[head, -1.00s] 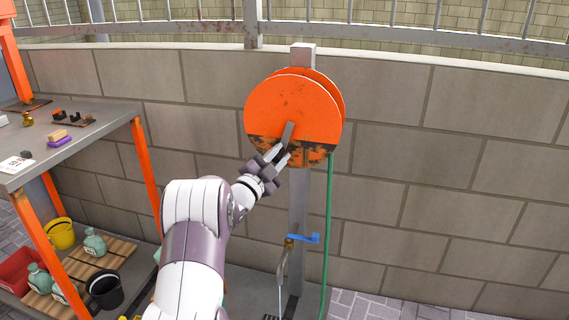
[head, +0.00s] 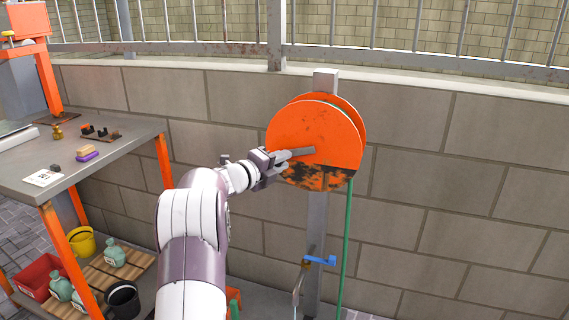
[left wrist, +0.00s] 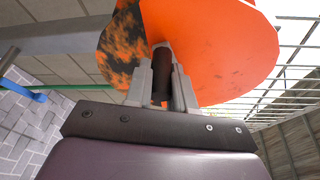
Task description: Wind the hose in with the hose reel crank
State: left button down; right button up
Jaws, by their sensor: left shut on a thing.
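The orange hose reel (head: 318,130) is mounted on a grey post, with worn dark patches on its lower part. The grey crank arm (head: 301,152) points left from the reel's centre. My left gripper (head: 276,161) is at the crank's outer end, on the reel's left side. In the left wrist view, my left gripper (left wrist: 161,88) is shut on the dark crank handle (left wrist: 161,75), with a finger on each side of it. The green hose (head: 347,240) hangs straight down from the reel's right side. My right gripper is not in view.
A blue-handled tap (head: 320,260) sits on the post below the reel. A grey workbench (head: 100,165) with orange legs stands at the left, with small items on top and buckets below. A block wall (head: 430,180) with a railing is behind.

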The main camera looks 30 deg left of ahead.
pick_arm(q)
jog(key=r+m, duration=0.1)
jog(key=r+m+p, duration=0.1)
jog(key=r+m+g+y+p, duration=0.1)
jog(key=shift+a, duration=0.25)
notch_tip(320, 180, up, 2)
jog(key=m+p, duration=0.1)
jog(key=m+g+y, duration=0.1)
jog(key=shift+d+r+m+p, duration=0.15)
jog(key=shift+r+m+p, duration=0.15)
jog(key=shift+p, duration=0.1)
jog(key=r+m+y, duration=0.1)
jog(key=d+r+m+p, duration=0.1)
jog(key=shift+w+m+g+y+p, duration=0.15)
jog(key=shift+m+g+y+p, duration=0.15)
jog(key=shift+g+y, duration=0.1)
jog(key=shift+w+d+r+m+g+y+p, duration=0.15)
jog(key=shift+d+r+m+y+p, duration=0.15)
jog(key=shift+d+r+m+y, duration=0.25)
jog(key=shift+w+d+r+m+g+y+p, duration=0.15)
jog(key=shift+d+r+m+y+p, duration=0.2)
jog(key=shift+m, duration=0.4)
jog(key=shift+s+r, duration=0.1)
jog(key=c, duration=1)
grip_release()
jog(key=shift+o, duration=0.2)
jog(key=shift+f, duration=0.35)
